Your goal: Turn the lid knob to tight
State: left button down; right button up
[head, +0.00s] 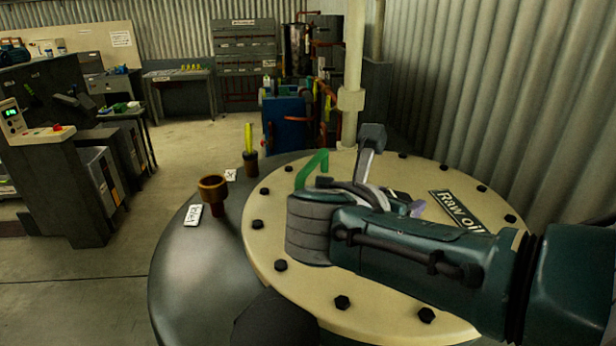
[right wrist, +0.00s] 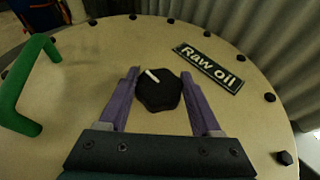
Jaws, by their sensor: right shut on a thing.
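The lid knob (right wrist: 158,93) is black, faceted and has a white pointer line; it sits on the cream round lid (head: 262,235). In the right wrist view the pointer is toward the knob's upper left. My right gripper (right wrist: 159,75) has its two purple fingers on either side of the knob and is shut on it. In the head view my right wrist hides the knob; only a bit of purple finger (head: 417,208) shows. No tight or loose marking is readable. My left gripper is not in view.
A green handle (head: 311,170) stands on the lid left of my right wrist. A "Raw oil" plate (head: 462,211) lies to the right. Several bolts ring the lid's edge. A brown cup-shaped fitting (head: 213,192) stands on the dark tank top. A pale pipe (head: 352,60) rises behind.

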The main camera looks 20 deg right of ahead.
dwell(0.4)
jog(key=o, duration=1.4)
jog(key=shift+c, duration=0.2)
jog(key=shift+s+a+r, duration=0.15)
jog(key=shift+a+r, duration=0.05)
jog(key=shift+a, duration=0.15)
jog(key=v, duration=0.8)
jog(key=shift+a, duration=0.2)
jog(key=shift+s+a+r, duration=0.15)
jog(key=shift+s+a, duration=0.05)
